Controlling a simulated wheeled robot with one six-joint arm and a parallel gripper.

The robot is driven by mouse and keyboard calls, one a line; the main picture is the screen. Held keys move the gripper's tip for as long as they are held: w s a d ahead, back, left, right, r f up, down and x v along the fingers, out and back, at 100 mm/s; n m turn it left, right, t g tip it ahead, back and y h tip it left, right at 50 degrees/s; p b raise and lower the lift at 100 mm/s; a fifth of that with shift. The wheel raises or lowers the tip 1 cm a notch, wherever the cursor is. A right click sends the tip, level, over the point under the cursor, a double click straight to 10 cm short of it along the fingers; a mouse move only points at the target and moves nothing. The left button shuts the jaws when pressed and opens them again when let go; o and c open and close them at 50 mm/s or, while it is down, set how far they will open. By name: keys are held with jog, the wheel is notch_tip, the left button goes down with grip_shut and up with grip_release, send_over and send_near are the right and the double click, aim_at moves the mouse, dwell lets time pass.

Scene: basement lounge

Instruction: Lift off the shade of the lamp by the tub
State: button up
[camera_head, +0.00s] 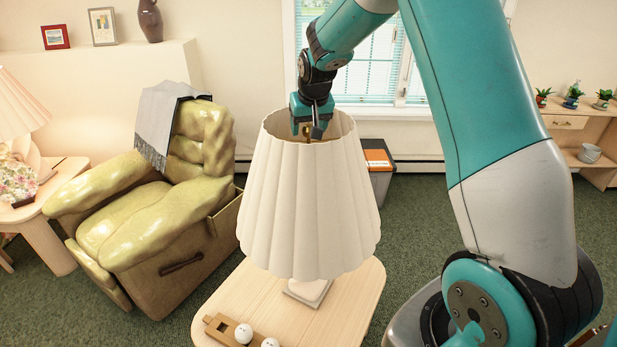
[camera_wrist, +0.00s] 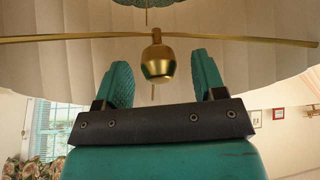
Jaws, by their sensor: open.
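The lamp has a cream pleated shade (camera_head: 310,205) and a pale square base (camera_head: 307,291) on a light wood table. A dark tub with an orange-marked lid (camera_head: 378,160) stands on the floor behind it. My gripper (camera_head: 307,132) points down into the shade's open top. In the wrist view my gripper (camera_wrist: 163,72) is open, and a brass finial (camera_wrist: 158,64) shows between its two teal fingers, with gaps on both sides. A thin brass bar (camera_wrist: 80,37) runs across the shade's inside (camera_wrist: 260,60). The lamp's stem is mostly hidden by the shade.
The table (camera_head: 240,290) also holds a wooden piece (camera_head: 219,328) and white balls (camera_head: 243,333) at its front. A green armchair (camera_head: 160,215) stands left, a second lamp (camera_head: 18,105) far left. A low shelf (camera_head: 570,130) with plants is at right. Carpet lies open behind the table.

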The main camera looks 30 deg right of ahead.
grip_shut()
jog(key=shift+r, duration=0.2)
notch_tip(320, 180, up, 20)
jog(key=b, duration=0.3)
jog(key=shift+b, duration=0.4)
jog(key=shift+f, duration=0.15)
